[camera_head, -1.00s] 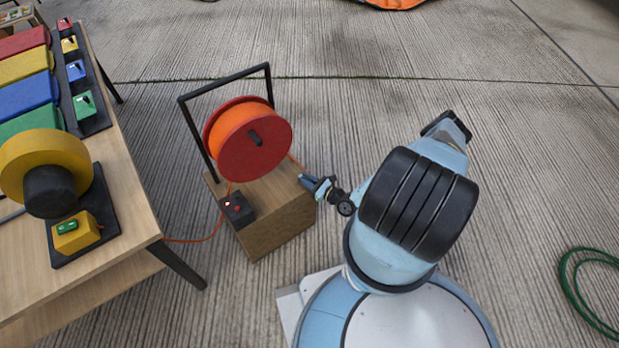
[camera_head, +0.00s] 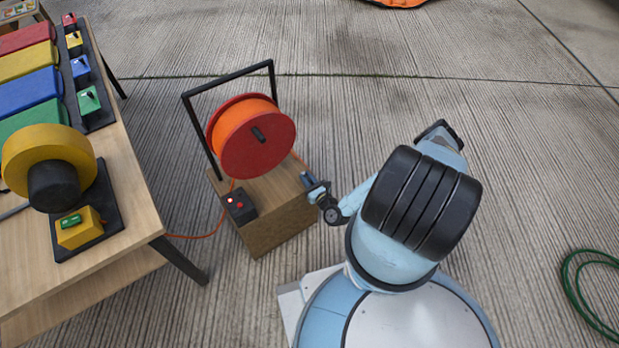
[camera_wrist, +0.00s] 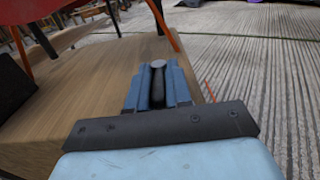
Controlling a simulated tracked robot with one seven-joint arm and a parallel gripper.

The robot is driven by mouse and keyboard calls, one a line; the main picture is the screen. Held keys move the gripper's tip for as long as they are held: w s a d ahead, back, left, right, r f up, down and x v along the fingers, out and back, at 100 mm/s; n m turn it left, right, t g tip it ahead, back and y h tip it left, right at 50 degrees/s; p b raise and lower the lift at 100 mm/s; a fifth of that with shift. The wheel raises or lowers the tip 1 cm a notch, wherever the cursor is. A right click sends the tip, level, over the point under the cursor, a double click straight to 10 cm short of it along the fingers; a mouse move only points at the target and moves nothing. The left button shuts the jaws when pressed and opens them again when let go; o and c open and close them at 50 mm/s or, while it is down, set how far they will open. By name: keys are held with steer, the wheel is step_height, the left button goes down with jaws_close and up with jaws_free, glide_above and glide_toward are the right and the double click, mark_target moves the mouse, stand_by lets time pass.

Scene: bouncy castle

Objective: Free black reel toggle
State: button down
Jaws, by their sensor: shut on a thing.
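The orange cable reel (camera_head: 256,158) with red sides sits in a black frame on a wooden crate (camera_head: 278,232). A short black knob shows on the reel's face. My gripper (camera_head: 309,179) is at the crate's right edge, low beside the reel. In the wrist view my gripper (camera_wrist: 158,82) is shut on a small black upright toggle (camera_wrist: 158,66) with a grey rounded top. The fingers hide its sides and lower end. In the head view the toggle is too small to make out.
A black switch box (camera_head: 239,206) with a red light sits on the crate's front left. An orange cable runs left towards a wooden table (camera_head: 120,240) holding a yellow blower and coloured blocks. A green hose (camera_head: 590,290) lies right. Concrete at the right is mostly free.

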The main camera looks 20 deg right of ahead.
steer(key=shift+w+d+r, duration=0.1)
steer(key=shift+w+d, duration=0.2)
steer(key=c, duration=1.1)
jaws_free()
steer(key=shift+s+a, duration=0.1)
steer(key=shift+s, duration=0.05)
steer(key=shift+o, duration=0.2)
steer(key=shift+a, duration=0.1)
steer(key=shift+s, duration=0.1)
steer(key=v, duration=1.3)
steer(key=shift+s, duration=0.35)
